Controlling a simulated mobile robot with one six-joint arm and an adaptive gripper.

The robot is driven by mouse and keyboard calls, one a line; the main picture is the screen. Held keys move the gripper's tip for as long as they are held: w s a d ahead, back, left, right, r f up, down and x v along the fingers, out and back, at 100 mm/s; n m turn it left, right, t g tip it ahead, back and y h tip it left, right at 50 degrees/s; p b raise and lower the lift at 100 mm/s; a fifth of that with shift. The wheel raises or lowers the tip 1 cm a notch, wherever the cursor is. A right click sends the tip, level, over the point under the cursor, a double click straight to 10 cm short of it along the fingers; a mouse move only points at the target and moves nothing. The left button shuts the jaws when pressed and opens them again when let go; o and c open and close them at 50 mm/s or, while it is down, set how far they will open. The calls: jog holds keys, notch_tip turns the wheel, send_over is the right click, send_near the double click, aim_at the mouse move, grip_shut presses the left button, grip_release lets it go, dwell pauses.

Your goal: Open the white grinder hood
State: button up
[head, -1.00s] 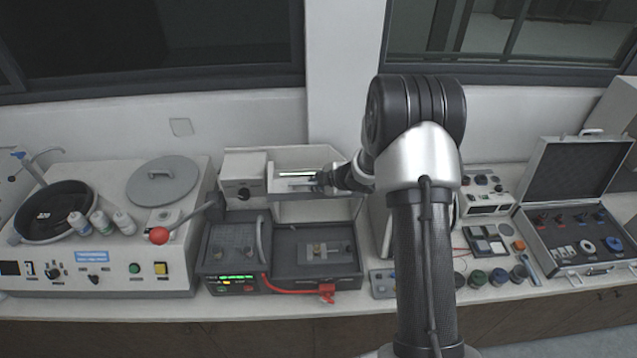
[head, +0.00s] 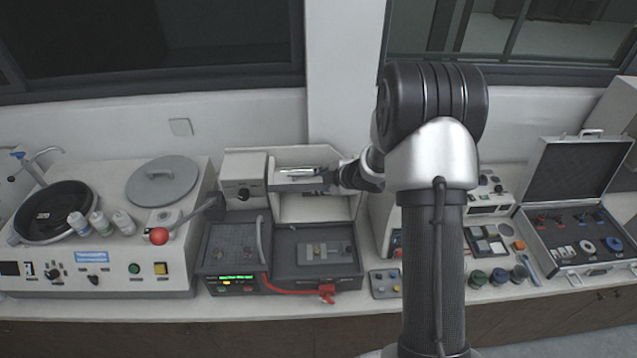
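The white grinder (head: 245,167) stands at the back of the bench, left of my arm. The piece I take to be its white hood (head: 312,156) is on the right half of the machine. A pale recess shows below it. My gripper (head: 318,180) reaches in from the right, at the front of the hood, with a bright metal strip just above its fingers. The fingers are small and dark here, and I cannot tell whether they touch the hood or are closed on any part of it.
A dark grey unit (head: 318,254) with a red cable stands in front of the grinder. A polishing machine with a red-knobbed lever (head: 158,236) is to the left. An open silver case (head: 575,225) and several small jars are to the right.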

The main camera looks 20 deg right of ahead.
jog(key=v, duration=0.9)
jog(key=shift+f, duration=0.1)
jog(key=shift+c, duration=0.2)
